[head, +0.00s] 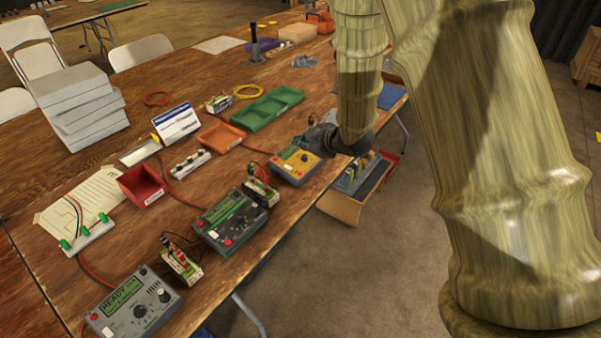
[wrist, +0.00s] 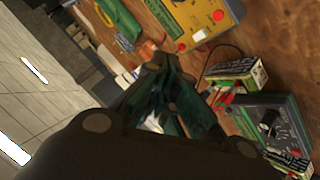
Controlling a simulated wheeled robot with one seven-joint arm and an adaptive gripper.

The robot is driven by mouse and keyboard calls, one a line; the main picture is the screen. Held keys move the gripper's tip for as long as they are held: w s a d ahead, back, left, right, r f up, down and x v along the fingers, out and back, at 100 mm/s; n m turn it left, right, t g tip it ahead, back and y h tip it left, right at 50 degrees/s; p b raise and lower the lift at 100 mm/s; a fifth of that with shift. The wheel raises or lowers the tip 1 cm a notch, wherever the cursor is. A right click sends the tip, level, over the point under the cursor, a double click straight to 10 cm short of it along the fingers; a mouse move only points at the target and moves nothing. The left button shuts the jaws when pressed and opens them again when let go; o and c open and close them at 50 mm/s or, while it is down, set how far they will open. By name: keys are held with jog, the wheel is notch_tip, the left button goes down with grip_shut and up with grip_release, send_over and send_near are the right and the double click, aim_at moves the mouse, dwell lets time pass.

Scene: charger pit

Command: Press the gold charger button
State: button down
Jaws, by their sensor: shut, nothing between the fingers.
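The gold charger (head: 284,171) lies on the wooden table near its right edge in the head view. It has a dark knob and small buttons on its face. In the wrist view the gold charger (wrist: 208,33) is at the top, cut off by the frame, with a red button (wrist: 218,16) and a second red spot near its edge. My gripper (head: 312,140) is at the charger's far side in the head view, partly hidden by my arm. In the wrist view my gripper (wrist: 165,65) is shut and empty, its fingers below the charger in the picture. I cannot tell whether it touches the charger.
A dark green charger (head: 228,222) and a grey charger (head: 133,305) stand nearer on the table, with battery packs (head: 180,262) and wires beside them. An orange tray (head: 221,137), a green tray (head: 267,108) and a red bin (head: 141,185) lie behind. An open box (head: 342,207) is below the table edge.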

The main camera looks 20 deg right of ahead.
jog(key=shift+f, duration=0.15)
jog(key=b, duration=0.5)
send_over(300, 173)
jog(key=s, duration=0.1)
notch_tip(300, 173, down, 6)
jog(key=shift+s+f, duration=0.1)
jog(key=shift+f, duration=0.1)
jog(key=shift+a+f+b, duration=0.15)
jog(key=shift+f+b, duration=0.35)
jog(key=shift+f, duration=0.5)
jog(key=shift+f, duration=0.15)
jog(key=shift+w+f, duration=0.25)
jog(key=shift+a+f+b, duration=0.1)
jog(key=shift+f+b, duration=0.2)
jog(key=shift+f, duration=0.05)
dwell(1.0)
jog(key=shift+s+r+p, duration=0.1)
jog(key=shift+r+p, duration=0.55)
jog(key=shift+r, duration=0.1)
